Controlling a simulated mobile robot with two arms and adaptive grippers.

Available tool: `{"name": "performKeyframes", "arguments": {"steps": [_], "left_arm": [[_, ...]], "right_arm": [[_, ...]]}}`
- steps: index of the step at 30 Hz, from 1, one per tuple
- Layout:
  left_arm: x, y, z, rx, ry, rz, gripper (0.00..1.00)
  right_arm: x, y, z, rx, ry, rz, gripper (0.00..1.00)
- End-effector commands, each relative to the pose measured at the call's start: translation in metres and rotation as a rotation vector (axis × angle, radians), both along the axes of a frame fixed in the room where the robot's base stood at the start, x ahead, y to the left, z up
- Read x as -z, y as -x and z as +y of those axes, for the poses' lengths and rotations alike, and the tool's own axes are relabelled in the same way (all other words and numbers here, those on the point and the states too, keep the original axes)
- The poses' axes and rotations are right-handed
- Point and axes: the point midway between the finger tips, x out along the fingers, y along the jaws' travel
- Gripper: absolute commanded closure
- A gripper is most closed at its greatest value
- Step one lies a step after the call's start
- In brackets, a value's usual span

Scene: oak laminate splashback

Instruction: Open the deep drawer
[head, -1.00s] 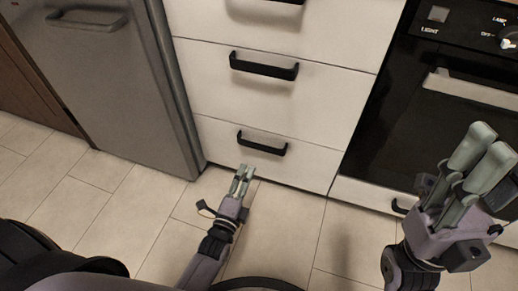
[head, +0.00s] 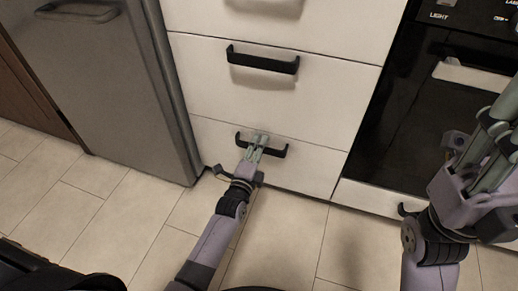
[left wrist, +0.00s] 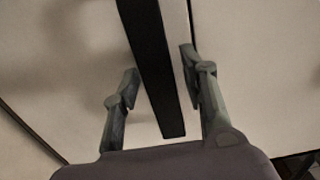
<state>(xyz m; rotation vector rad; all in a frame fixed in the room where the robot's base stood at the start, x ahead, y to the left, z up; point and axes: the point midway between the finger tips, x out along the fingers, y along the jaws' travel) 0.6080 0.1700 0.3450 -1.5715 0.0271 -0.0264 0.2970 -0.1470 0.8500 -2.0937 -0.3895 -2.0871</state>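The white drawer unit has a bottom drawer (head: 310,160) with a black bar handle (head: 279,152), and it is shut. My left gripper (head: 257,140) is at this handle, its fingers over the middle of the bar. In the left wrist view the black handle (left wrist: 156,75) runs between the two open fingers (left wrist: 159,62), with gaps on both sides. Above it is a middle drawer (head: 200,80) with its own black handle (head: 262,60), also shut. My right gripper (head: 500,130) is raised at the right edge, partly cut off, and away from the drawers.
A grey metal appliance door (head: 100,90) with a bar handle stands left of the drawers. A black oven (head: 400,130) with a pale handle (head: 480,77) is on the right, behind my right gripper. The tiled floor (head: 285,235) in front of the drawers is clear.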

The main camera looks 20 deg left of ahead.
Motion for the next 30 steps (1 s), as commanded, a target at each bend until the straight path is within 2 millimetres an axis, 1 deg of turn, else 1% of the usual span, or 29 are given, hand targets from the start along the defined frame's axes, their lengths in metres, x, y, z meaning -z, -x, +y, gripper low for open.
{"name": "performKeyframes", "arguments": {"steps": [1, 2, 19, 30], "left_arm": [[0.0, 0.0002, 0.0, 0.0, 0.0, 0.0, 0.6], [0.0, 0.0002, 0.0, 0.0, 0.0, 0.0, 0.62], [0.0002, 0.0005, 0.0001, 0.0, 0.0, 0.0, 1.0], [0.0004, 0.0006, 0.0001, 0.0, 0.0, 0.0, 1.0]], "right_arm": [[-0.0001, 0.0001, 0.0, 0.0, 0.0, 0.0, 0.6], [-0.0001, 0.0001, 0.0, 0.0, 0.0, 0.0, 0.6], [0.0, 0.0003, 0.0, -0.001, 0.0, -0.001, 0.6], [0.0001, 0.0003, 0.0, 0.0, 0.0, -0.001, 0.6]]}}
